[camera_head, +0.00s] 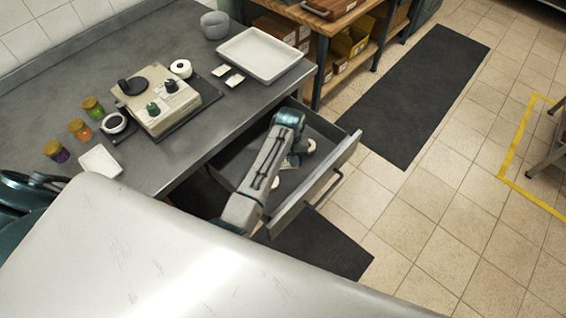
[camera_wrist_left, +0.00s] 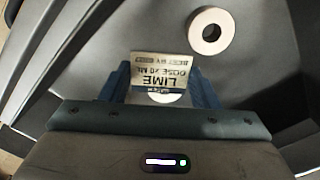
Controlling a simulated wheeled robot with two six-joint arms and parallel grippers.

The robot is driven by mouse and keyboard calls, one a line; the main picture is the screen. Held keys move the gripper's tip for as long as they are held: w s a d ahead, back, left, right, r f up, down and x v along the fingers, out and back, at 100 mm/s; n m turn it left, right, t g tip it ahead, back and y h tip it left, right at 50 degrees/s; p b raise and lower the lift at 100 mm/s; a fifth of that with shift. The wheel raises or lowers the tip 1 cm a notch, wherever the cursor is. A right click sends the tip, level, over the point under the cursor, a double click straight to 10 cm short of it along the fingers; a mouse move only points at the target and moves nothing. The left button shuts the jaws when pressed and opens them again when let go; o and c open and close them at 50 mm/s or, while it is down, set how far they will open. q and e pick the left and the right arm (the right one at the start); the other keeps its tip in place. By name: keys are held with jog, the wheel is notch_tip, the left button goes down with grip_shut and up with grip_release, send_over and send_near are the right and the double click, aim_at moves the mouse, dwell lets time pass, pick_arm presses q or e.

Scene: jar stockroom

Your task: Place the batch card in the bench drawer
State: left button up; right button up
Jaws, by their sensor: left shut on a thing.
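The batch card (camera_wrist_left: 163,72), a pale card printed LIME, is between the blue fingers of my left gripper (camera_wrist_left: 163,82) in the left wrist view. The gripper is shut on it. In the head view my left gripper (camera_head: 289,163) is down inside the open bench drawer (camera_head: 335,172), partly hidden by my own arm. The drawer's grey floor (camera_wrist_left: 265,60) lies under the card in the wrist view. I cannot tell whether the card touches the floor. My right gripper is not in view.
A white roll (camera_wrist_left: 210,31) lies in the drawer near the card. On the bench (camera_head: 190,170) stand a white tray (camera_head: 262,55), a beige device (camera_head: 157,104), small cards (camera_head: 234,79) and several coloured jars (camera_head: 93,107). A dark mat (camera_head: 415,95) lies on the tiled floor.

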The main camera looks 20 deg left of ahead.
aim_at(288, 163)
pick_arm(q)
jog(key=shift+f, duration=1.5)
jog(key=shift+f+p, duration=0.4)
jog(key=shift+f, duration=1.45)
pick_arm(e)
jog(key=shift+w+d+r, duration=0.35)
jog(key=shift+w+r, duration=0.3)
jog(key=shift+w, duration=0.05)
pick_arm(q)
jog(key=shift+f, duration=0.1)
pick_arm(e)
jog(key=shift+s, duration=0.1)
pick_arm(q)
jog(key=o, duration=0.8)
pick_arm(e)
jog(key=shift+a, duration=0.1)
